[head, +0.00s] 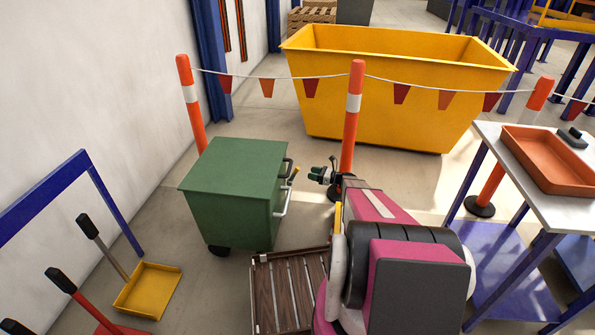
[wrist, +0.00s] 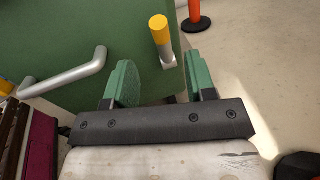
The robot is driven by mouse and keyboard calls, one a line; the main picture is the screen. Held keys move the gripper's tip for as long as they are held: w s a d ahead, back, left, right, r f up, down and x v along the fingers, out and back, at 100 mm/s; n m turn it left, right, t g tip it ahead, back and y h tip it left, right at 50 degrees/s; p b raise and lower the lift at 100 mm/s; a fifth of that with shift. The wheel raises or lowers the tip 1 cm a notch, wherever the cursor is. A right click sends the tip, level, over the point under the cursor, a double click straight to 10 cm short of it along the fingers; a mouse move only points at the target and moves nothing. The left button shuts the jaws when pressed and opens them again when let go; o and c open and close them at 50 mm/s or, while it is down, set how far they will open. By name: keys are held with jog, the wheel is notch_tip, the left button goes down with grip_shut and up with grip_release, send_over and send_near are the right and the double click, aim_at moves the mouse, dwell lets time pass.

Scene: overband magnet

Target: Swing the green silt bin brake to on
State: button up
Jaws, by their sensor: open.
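The green silt bin (head: 235,195) stands on the floor left of my arm in the head view, and its green side fills the upper left of the wrist view (wrist: 75,40). Its brake lever has a yellow grip; it shows small at the bin's right edge in the head view (head: 295,172) and near the top middle of the wrist view (wrist: 159,32), where its grey foot is visible. My gripper (head: 319,174) is open and empty, right of the lever. In the wrist view the lever appears just beyond the gap between the green fingers (wrist: 161,82), apart from both.
A grey bar handle (wrist: 70,77) sticks out of the bin beside the lever. An orange post (head: 352,115) stands behind my gripper, carrying a flagged line in front of a yellow skip (head: 400,105). A slatted wooden crate (head: 290,290) is below. A table (head: 550,205) stands right.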

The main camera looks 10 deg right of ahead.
aim_at(297, 169)
jog(key=x, duration=0.9)
jog(key=shift+w, duration=0.1)
grip_shut()
